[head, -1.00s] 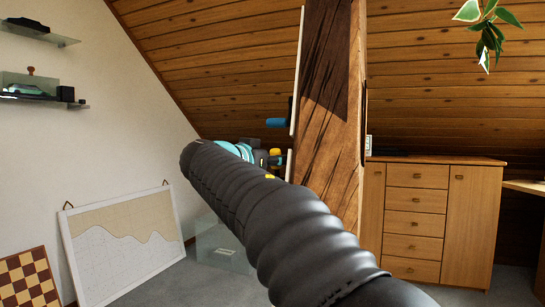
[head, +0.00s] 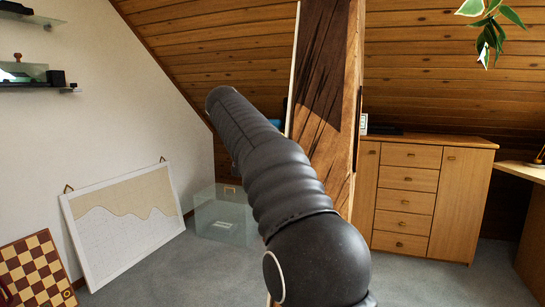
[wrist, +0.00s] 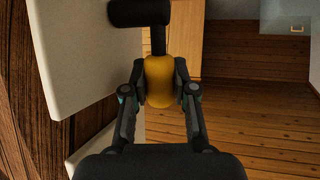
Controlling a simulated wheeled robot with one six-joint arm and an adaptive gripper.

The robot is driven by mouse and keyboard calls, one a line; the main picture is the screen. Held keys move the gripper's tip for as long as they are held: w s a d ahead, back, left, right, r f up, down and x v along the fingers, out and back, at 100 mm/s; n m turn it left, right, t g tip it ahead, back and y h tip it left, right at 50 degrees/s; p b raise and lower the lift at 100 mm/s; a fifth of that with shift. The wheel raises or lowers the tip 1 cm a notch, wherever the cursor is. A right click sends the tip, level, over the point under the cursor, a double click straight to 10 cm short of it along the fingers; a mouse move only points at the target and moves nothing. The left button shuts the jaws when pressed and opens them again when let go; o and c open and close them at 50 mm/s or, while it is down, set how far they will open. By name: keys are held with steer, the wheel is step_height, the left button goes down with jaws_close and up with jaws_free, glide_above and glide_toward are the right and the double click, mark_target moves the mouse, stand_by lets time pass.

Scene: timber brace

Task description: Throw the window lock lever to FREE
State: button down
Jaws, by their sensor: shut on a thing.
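In the wrist view my gripper (wrist: 160,92) is shut on a yellow knob (wrist: 159,70), with a finger on each side of it. A black stem (wrist: 158,42) runs from the knob to a thick black bar (wrist: 139,12) at the top; I take these as the lock lever. A white plate (wrist: 75,50) stands left of the knob, against dark timber (wrist: 20,90). In the head view my arm hides the gripper and the lever. No FREE marking is readable.
The timber post (head: 325,95) stands upright behind my arm, with a blue piece (head: 275,122) at its left edge. A wooden cabinet (head: 452,205), a glass box (head: 222,213), a framed board (head: 130,222) and a chessboard (head: 35,265) stand around. Grey floor is open between them.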

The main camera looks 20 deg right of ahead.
steer(key=shift+w+f, duration=0.15)
stand_by(0.3)
steer(key=c, duration=1.2)
jaws_free()
steer(key=shift+r+v, duration=0.25)
steer(key=shift+v, duration=5.7)
steer(key=shift+w+d, duration=0.15)
steer(key=shift+w, duration=0.05)
steer(key=shift+s, duration=0.1)
